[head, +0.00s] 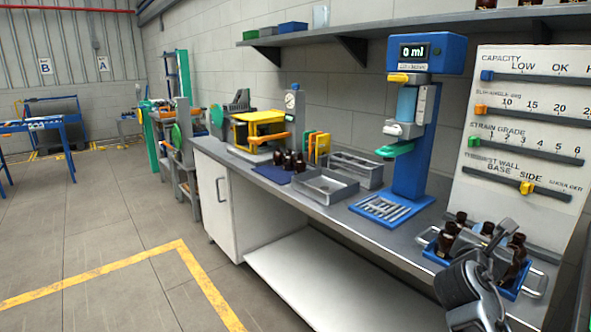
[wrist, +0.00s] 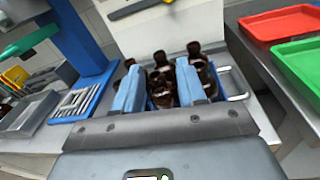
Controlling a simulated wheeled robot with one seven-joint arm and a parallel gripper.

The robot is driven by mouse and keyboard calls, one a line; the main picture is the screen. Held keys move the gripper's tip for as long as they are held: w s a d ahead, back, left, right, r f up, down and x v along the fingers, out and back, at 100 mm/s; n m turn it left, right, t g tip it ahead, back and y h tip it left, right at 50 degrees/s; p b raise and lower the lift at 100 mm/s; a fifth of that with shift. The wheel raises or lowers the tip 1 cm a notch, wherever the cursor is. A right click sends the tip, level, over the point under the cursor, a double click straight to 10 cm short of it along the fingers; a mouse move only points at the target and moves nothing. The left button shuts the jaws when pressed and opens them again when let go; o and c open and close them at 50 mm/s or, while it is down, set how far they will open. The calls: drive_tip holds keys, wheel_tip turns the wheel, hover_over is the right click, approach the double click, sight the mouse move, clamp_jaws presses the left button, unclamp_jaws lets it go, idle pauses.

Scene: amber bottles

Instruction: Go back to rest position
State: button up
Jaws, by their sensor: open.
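My gripper (wrist: 160,88) is open in the wrist view, its two blue fingers apart. Several amber bottles (wrist: 193,48) with dark caps show beyond and between the fingers, in a blue tray (wrist: 223,75) with metal handles. Whether the fingers touch a bottle cannot be told. In the head view my arm reaches the tray (head: 434,257) at the lower right, and its links cover part of the tray and the bottles (head: 516,245). The fingertips are hidden there.
A blue dispenser (head: 415,130) reading 0 ml stands left of the tray. Metal trays (head: 326,188) and dark bottles (head: 288,162) are farther along the bench. A slider board (head: 520,150) stands behind. Red (wrist: 283,24) and green (wrist: 303,68) trays lie right. Floor at left is clear.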

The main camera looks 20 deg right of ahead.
drive_tip(key=s+a+f+m+t+y, duration=0.1)
drive_tip(key=s+a+f+t+y, duration=0.15)
drive_tip(key=a+f, duration=0.4)
drive_tip(key=s+a+f+m+t+y, duration=0.1)
drive_tip(key=s+a+f+m+y, duration=0.15)
drive_tip(key=a+f, duration=0.35)
drive_tip(key=s+a+f+m+t+y, duration=0.1)
drive_tip(key=s+a+f+m+y, duration=0.35)
drive_tip(key=s+a, duration=0.65)
drive_tip(key=s+a+r+m+t+y, duration=0.15)
drive_tip(key=s+a+m, duration=0.3)
drive_tip(key=s, duration=0.45)
drive_tip(key=s+a+r+m+y, duration=0.3)
drive_tip(key=s+a+m, duration=0.15)
drive_tip(key=s, duration=0.35)
drive_tip(key=s+r+m+y, duration=0.1)
drive_tip(key=s+r+m, duration=0.4)
drive_tip(key=s+r, duration=0.1)
drive_tip(key=shift+s+a+r+t, duration=0.2)
drive_tip(key=shift+s+a+t, duration=0.15)
drive_tip(key=shift+s, duration=0.35)
